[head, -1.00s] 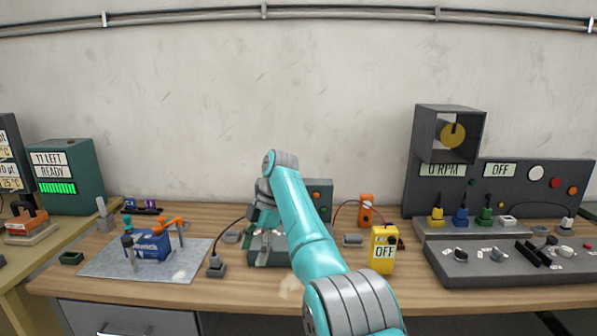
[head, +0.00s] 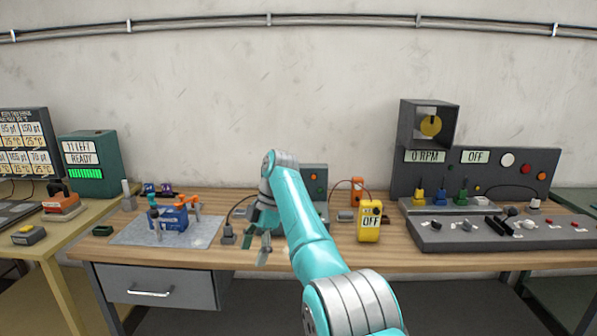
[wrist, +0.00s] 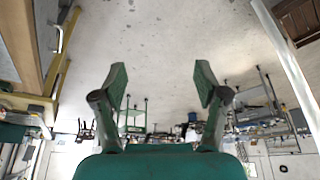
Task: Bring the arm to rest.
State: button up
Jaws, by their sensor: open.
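My gripper (wrist: 160,85) is open and empty in the wrist view, its two green fingers spread apart with bare floor between and beyond them. In the head view my gripper (head: 263,243) hangs at the end of the teal arm, fingers pointing down, in front of the bench's middle. The arm reaches forward and bends down at the wrist. It partly hides the grey-green device (head: 316,187) at the back of the bench.
The wooden bench (head: 440,262) carries a grey mat (head: 130,236) with a blue vise (head: 173,217), a yellow meter (head: 369,228) reading OFF, and a control panel (head: 465,236) at right. A drawer (head: 155,290) is below. A yellow table (head: 50,250) stands at left.

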jog(key=s+d+f+m+t, duration=0.1)
jog(key=d+f+m+t, duration=0.15)
jog(key=f, duration=1.35)
jog(key=d+f+m+t, duration=0.2)
jog(key=d+f+m, duration=0.2)
jog(key=f, duration=1.2)
jog(key=s+d+f+m+t, duration=0.25)
jog(key=s+d+f, duration=0.25)
jog(key=s+f, duration=0.4)
jog(key=s+d+f+m+t, duration=0.1)
jog(key=s+d+f+m, duration=0.3)
jog(key=s+d+f, duration=0.35)
jog(key=s+d+r+m+t+h, duration=0.1)
jog(key=s+d+m+t, duration=0.2)
jog(key=s, duration=1)
jog(key=s+d+r+m+t+h, duration=0.15)
jog(key=s+d+m, duration=0.3)
jog(key=s, duration=0.95)
jog(key=s+d+r+m+t, duration=0.1)
jog(key=s+r, duration=0.5)
jog(key=r, duration=0.3)
jog(key=s+d+r+m+t, duration=0.1)
jog(key=s+r+m+t, duration=0.1)
jog(key=s+r, duration=0.4)
jog(key=s+d+r+m+t+h, duration=0.1)
jog(key=s+r, duration=0.5)
jog(key=r, duration=0.6)
jog(key=shift+d+r+m+t, duration=0.15)
jog(key=shift+m+t, duration=0.2)
jog(key=shift+t, duration=0.1)
